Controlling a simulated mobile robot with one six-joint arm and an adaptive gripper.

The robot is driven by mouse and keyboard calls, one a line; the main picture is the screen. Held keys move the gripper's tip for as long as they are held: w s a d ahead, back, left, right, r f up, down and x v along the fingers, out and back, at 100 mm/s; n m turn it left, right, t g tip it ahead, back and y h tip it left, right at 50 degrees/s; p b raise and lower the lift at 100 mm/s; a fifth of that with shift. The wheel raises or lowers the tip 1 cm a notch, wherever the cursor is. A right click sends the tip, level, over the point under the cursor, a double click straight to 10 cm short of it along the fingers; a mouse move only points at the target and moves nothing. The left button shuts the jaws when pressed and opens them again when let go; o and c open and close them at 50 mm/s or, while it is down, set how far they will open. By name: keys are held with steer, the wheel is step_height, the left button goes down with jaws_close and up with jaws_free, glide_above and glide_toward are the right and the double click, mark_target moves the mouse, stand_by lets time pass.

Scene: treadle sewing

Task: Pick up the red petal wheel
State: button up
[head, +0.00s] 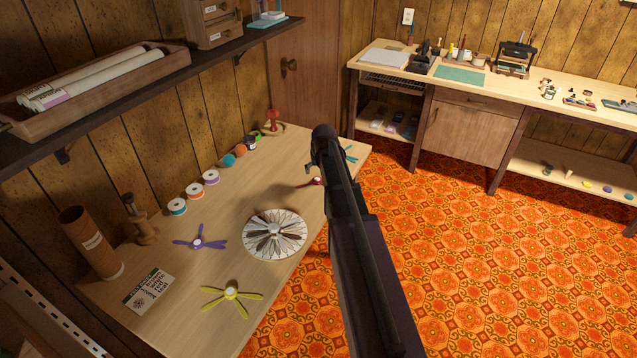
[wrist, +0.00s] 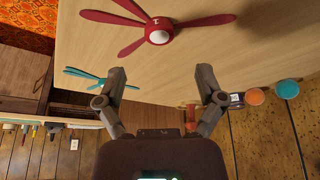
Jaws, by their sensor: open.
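The red petal wheel (wrist: 160,33) lies on the wooden table in the wrist view, with long thin red petals around a red hub with a pale centre. In the head view only a small part of the red petal wheel (head: 316,181) shows beside my arm, which hides the rest. My gripper (wrist: 166,80) is open and empty in the wrist view. The wheel appears beyond its fingertips, toward the top of the picture, and is not between the fingers.
Spools and balls line the wall side. A shelf (head: 150,87) overhangs the left.

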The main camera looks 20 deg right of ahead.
mark_target(317, 179)
steer(key=shift+f, duration=0.1)
steer(key=b+x, duration=0.3)
steer(key=shift+s+f, duration=0.1)
steer(key=shift+f, duration=0.15)
steer(key=shift+b+x, duration=0.85)
steer(key=shift+b, duration=0.15)
steer(key=c, duration=0.9)
